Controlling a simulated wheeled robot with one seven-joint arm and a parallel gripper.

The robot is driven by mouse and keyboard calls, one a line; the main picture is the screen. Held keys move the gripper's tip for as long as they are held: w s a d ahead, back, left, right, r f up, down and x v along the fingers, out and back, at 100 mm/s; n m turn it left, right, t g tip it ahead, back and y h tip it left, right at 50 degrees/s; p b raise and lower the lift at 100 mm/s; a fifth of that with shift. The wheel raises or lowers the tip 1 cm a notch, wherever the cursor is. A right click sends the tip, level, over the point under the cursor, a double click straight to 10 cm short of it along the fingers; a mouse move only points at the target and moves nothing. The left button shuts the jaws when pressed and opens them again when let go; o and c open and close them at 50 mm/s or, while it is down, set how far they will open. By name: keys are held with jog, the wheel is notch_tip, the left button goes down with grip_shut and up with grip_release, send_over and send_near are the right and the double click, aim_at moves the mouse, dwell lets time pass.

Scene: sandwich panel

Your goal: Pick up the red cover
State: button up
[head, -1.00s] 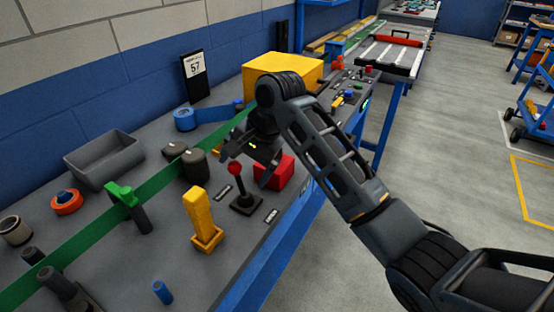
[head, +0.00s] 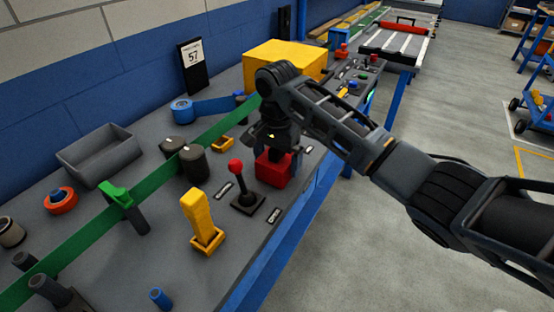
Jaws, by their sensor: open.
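The red cover (head: 274,171) is a box-like red block on the grey bench, just right of a red-knobbed joystick. My gripper (head: 272,157) points down at its top from above, with the finger ends overlapping the block in the head view. The fingers' dark shapes hide part of the cover's top and back. I cannot tell whether they touch it. The cover sits on the bench surface.
The red-knobbed joystick (head: 236,167) stands close left of the cover. A yellow lever (head: 197,210) stands nearer, and a big yellow box (head: 284,66) behind. Dark round knobs (head: 193,163) lie left, beside a green strip (head: 72,243). The aisle floor at right is open.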

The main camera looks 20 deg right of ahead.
jog(key=shift+f, duration=0.6)
jog(key=shift+c, duration=0.5)
jog(key=c, duration=0.7)
